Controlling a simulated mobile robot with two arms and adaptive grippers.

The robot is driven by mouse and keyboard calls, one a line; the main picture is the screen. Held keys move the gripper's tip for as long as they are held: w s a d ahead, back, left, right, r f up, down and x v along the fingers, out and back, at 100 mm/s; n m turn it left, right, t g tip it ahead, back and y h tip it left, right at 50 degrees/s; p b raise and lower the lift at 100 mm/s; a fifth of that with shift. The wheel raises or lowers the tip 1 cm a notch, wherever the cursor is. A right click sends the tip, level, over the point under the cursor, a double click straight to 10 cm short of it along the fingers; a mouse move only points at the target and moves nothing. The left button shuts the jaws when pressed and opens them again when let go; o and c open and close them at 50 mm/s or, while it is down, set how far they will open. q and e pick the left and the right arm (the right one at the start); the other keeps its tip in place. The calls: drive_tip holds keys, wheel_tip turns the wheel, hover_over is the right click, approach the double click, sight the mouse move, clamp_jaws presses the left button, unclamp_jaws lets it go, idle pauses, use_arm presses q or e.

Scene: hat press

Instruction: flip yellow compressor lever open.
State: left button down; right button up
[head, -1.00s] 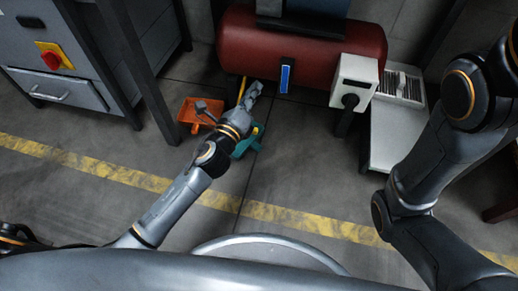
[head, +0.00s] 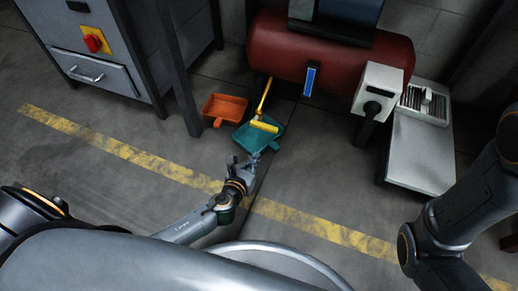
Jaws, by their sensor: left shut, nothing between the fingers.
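The red compressor tank (head: 275,48) stands at the back. A thin yellow bar (head: 264,95) slants down from under its left part, with a short yellow crosspiece (head: 263,127) at its lower end, over a teal pan (head: 247,140). I cannot tell whether this bar is the lever or a separate tool. A blue piece (head: 311,77) hangs on the tank's front. My left gripper (head: 243,160) is shut and empty, just in front of the teal pan and apart from the tank. My right arm comes in at the right edge; its gripper is out of view.
An orange pan (head: 225,107) lies on the floor left of the teal one, near a dark metal post (head: 176,65). A grey cabinet (head: 80,50) with a red knob stands at left. A white box (head: 378,88) and pale bench (head: 420,150) stand at right.

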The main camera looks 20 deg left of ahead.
sight(265, 124)
use_arm(q)
drive_tip(key=b+x, duration=0.3)
drive_tip(key=x, duration=0.5)
drive_tip(key=shift+w+f+b, duration=0.15)
drive_tip(key=shift+f+b, duration=0.1)
drive_tip(key=shift+b, duration=0.15)
drive_tip(key=shift+w+r+p, duration=0.15)
drive_tip(key=shift+r+p, duration=0.7)
drive_tip(key=shift+r, duration=0.2)
drive_tip(key=shift+w+r+p, duration=0.15)
drive_tip(key=shift+r+p, duration=0.65)
drive_tip(key=shift+r, duration=0.25)
